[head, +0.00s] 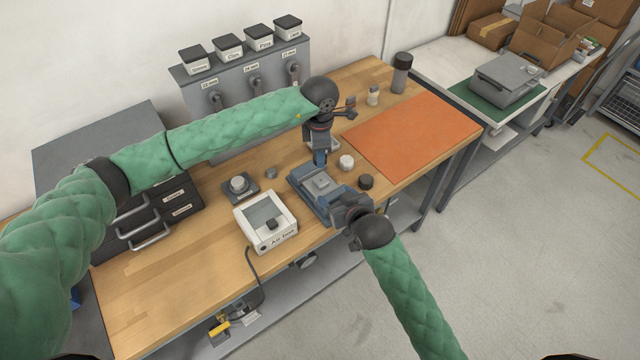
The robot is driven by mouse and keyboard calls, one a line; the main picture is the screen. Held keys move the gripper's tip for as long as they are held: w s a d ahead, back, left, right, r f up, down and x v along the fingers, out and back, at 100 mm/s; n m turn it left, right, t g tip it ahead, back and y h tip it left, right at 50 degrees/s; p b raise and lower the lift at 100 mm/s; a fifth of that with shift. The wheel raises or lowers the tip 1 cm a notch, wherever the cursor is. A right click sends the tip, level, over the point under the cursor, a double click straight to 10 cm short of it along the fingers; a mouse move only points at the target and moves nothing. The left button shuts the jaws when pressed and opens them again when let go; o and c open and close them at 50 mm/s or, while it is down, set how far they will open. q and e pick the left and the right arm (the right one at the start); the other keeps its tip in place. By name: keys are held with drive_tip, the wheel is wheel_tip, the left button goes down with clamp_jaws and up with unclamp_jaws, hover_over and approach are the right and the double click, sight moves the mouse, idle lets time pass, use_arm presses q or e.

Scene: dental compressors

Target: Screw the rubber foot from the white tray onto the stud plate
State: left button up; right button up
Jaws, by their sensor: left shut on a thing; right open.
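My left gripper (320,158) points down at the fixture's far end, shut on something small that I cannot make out. Contact with the fixture cannot be told. My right gripper (347,204) is open at the fixture's near right end; its fingertips are partly hidden.
A white round piece (346,161) and a black one (366,182) stand right of the fixture. A round grey device (240,186) is behind the tray. An orange mat (412,135) lies clear on the right. Dark drawers (160,210) stand left; the bench's front left is free.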

use_arm(q)
drive_tip(key=shift+s+d, duration=0.1)
use_arm(e)
drive_tip(key=x, duration=0.8)
drive_tip(key=shift+w+f, duration=0.1)
drive_tip(key=shift+w, duration=0.15)
use_arm(q)
drive_tip(key=shift+s+d+r, duration=0.1)
drive_tip(key=shift+r, duration=0.05)
use_arm(e)
drive_tip(key=shift+w+a+f, duration=0.2)
drive_tip(key=shift+w, duration=0.1)
drive_tip(key=shift+w, duration=0.1)
clamp_jaws()
use_arm(q)
hover_over(321, 180)
drive_tip(key=shift+f, duration=2.5)
drive_tip(key=shift+s+f, duration=0.1)
drive_tip(key=shift+f, duration=0.8)
drive_tip(key=shift+f, duration=0.55)
